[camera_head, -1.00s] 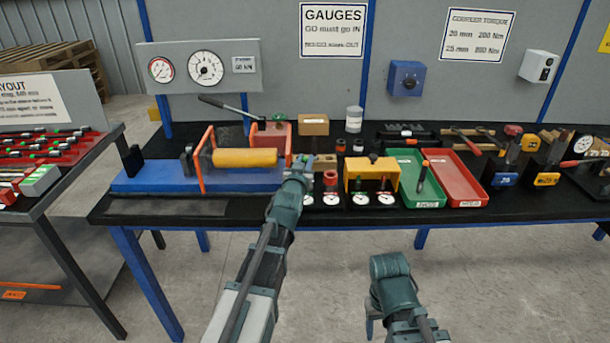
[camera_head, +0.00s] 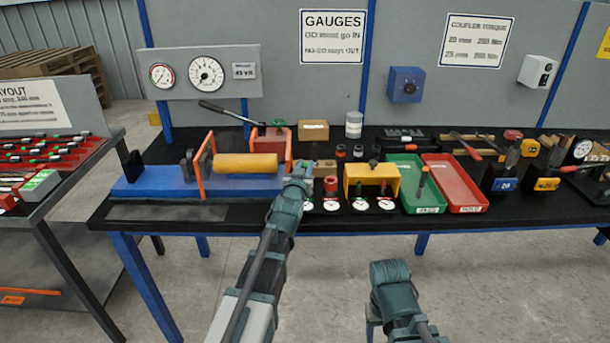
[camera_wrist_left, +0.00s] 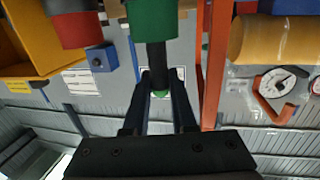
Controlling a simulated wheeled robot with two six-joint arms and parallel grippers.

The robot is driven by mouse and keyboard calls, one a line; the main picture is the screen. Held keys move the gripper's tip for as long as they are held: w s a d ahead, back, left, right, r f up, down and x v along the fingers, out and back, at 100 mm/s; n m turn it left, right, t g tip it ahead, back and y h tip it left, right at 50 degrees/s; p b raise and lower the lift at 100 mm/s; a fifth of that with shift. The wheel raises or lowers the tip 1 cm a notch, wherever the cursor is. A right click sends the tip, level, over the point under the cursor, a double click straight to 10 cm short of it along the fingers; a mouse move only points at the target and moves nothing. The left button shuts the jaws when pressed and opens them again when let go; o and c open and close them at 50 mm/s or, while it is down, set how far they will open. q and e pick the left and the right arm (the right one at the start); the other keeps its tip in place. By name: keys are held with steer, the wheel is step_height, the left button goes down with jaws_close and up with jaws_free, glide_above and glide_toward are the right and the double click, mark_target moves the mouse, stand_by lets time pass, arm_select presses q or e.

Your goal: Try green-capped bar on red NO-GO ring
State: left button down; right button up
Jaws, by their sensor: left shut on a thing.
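My left gripper (camera_head: 300,170) is over the left end of the gauge row in the head view. In the left wrist view its fingers (camera_wrist_left: 160,90) are shut on a dark bar with a green cap (camera_wrist_left: 160,94). The red ring (camera_head: 331,184) stands just right of the gripper, and shows at upper left in the left wrist view (camera_wrist_left: 75,30). My right arm's end (camera_head: 392,275) is low in front of the table; its fingers are not clear.
A blue fixture with a yellow roller (camera_head: 245,163) lies left. A rack of bars (camera_head: 45,150) is on the side table.

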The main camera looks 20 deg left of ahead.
arm_select(q)
steer(key=shift+r, duration=0.15)
arm_select(e)
steer(key=shift+r, duration=0.1)
arm_select(q)
step_height(320, 180, up, 10)
steer(key=p, duration=1)
arm_select(e)
step_height(320, 180, up, 10)
